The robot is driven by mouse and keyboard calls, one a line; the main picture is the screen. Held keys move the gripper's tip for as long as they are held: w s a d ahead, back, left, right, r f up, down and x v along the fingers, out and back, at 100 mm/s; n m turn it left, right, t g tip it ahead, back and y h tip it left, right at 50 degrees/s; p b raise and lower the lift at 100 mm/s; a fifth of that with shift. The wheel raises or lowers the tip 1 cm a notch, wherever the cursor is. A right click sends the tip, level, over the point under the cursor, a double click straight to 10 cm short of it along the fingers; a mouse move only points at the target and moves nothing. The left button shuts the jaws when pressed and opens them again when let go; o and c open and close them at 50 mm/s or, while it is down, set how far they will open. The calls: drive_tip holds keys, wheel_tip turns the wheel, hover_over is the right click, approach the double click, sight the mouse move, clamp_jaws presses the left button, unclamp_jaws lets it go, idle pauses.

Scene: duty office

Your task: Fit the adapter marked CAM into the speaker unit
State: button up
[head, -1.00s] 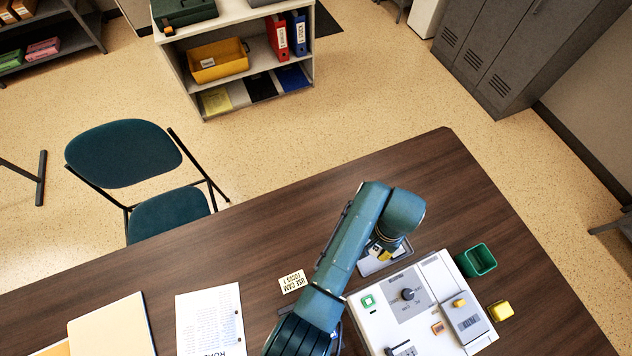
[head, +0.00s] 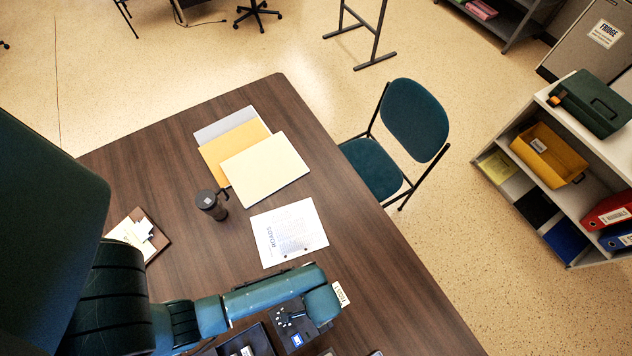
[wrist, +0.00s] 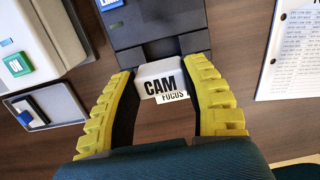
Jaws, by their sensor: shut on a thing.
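The adapter marked CAM (wrist: 158,82) is a pale block with black letters, held between the yellow fingers of my gripper (wrist: 163,68) in the wrist view. A small white strip reading FOCUS shows at its lower edge. Its far end meets the near side of a dark unit (wrist: 150,28), apparently the speaker unit. I cannot tell whether the adapter is inside it or only against it. In the head view the dark unit (head: 292,326) has small controls and a blue label. My arm hides the gripper and adapter there.
A white console with a green ON button (wrist: 18,65) and a grey tray (wrist: 68,103) lie left in the wrist view. A printed sheet (head: 290,233), folders (head: 265,168), a dark mug (head: 211,205) and a clipboard (head: 160,240) are on the desk.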

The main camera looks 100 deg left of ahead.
drive_tip(key=shift+f+b, duration=3.1)
drive_tip(key=shift+b, duration=0.15)
drive_tip(key=shift+r+p, duration=0.15)
drive_tip(key=shift+p, duration=0.3)
drive_tip(key=shift+f+b, duration=0.95)
drive_tip(key=shift+f, duration=0.55)
drive_tip(key=o, duration=1.4)
drive_tip(key=shift+r, duration=0.15)
wheel_tip(320, 180, up, 8)
drive_tip(key=p, duration=0.9)
